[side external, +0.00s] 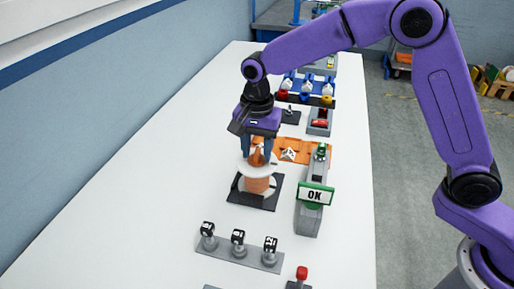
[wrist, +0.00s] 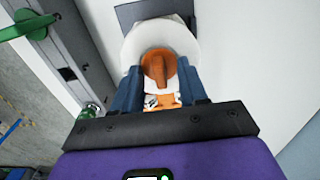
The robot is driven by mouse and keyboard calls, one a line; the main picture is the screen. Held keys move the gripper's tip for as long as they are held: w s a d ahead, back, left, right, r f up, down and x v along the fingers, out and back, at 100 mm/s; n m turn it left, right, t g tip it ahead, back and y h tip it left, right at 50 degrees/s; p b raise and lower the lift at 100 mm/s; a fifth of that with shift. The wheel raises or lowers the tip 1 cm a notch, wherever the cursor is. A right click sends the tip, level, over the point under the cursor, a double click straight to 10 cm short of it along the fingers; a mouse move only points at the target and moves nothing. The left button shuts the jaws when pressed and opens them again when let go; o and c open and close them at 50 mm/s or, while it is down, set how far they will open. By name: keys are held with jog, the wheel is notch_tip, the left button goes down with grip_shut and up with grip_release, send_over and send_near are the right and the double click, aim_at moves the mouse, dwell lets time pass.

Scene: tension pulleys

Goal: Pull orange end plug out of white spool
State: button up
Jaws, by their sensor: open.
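The white spool (side external: 248,166) stands upright on a dark base plate (side external: 241,196), with an orange-brown body below its white flange. The orange end plug (side external: 257,157) sits at the top centre of the spool. It also shows in the wrist view (wrist: 159,69), inside the white flange ring (wrist: 190,42). My gripper (side external: 257,152) points down over the spool with its blue fingers on either side of the plug. In the wrist view my gripper's fingers (wrist: 160,88) are apart, and the plug lies between and just beyond them. Whether they touch the plug is hard to tell.
A grey fixture with a green "OK" sign (side external: 315,195) stands right of the spool. An orange mat (side external: 311,148) with small white parts lies behind. A grey rack with several black-topped posts (side external: 239,251) is in front. The table's left side is clear.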

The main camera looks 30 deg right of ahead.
aim_at(257, 151)
jog(key=shift+c, duration=0.3)
grip_shut()
jog(key=shift+r, duration=1.6)
dwell(0.5)
jog(key=shift+r, duration=1.95)
jog(key=shift+d, duration=0.15)
